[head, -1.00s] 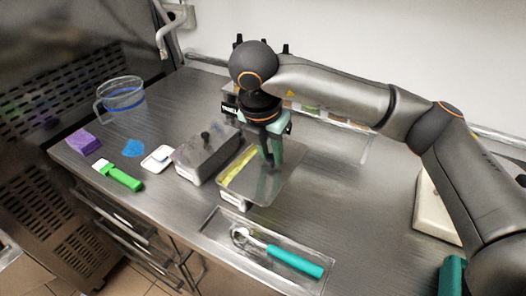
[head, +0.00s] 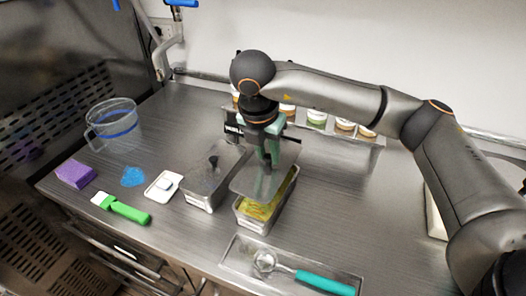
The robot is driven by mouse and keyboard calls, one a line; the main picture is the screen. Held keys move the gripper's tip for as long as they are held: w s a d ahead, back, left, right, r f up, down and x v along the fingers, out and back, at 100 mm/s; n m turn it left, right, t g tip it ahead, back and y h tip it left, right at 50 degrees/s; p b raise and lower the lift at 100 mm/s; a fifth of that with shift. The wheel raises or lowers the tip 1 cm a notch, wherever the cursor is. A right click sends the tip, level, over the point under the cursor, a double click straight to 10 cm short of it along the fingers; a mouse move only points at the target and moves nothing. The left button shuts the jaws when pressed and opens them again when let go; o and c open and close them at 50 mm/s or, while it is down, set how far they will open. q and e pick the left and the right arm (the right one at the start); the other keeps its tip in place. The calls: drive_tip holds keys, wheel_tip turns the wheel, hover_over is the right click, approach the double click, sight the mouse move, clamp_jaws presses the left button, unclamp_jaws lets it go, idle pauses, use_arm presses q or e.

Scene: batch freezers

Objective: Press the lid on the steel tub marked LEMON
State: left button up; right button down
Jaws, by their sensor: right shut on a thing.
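My right gripper (head: 268,160) is shut on a flat grey lid (head: 258,184) by its top. It holds the lid over the back and left part of an open steel tub (head: 250,224) with yellow contents. I cannot tell whether the lid touches the rim. No marking on the tub is readable. My left gripper is not in view.
A tray (head: 233,252) with a teal-handled scoop (head: 322,282) lies in front. A jug (head: 112,125), purple block (head: 75,174) and green brush (head: 127,210) are left. Several small jars stand behind.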

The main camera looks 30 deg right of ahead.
sight(267, 168)
drive_tip(key=shift+f+b, duration=1.6)
drive_tip(key=shift+f, duration=1.15)
drive_tip(key=shift+f+b, duration=0.5)
drive_tip(key=shift+b, duration=0.5)
drive_tip(key=shift+f+b, duration=0.2)
drive_tip(key=shift+b, duration=0.45)
idle(0.4)
drive_tip(key=c, duration=0.6)
unclamp_jaws()
drive_tip(key=shift+o, duration=0.3)
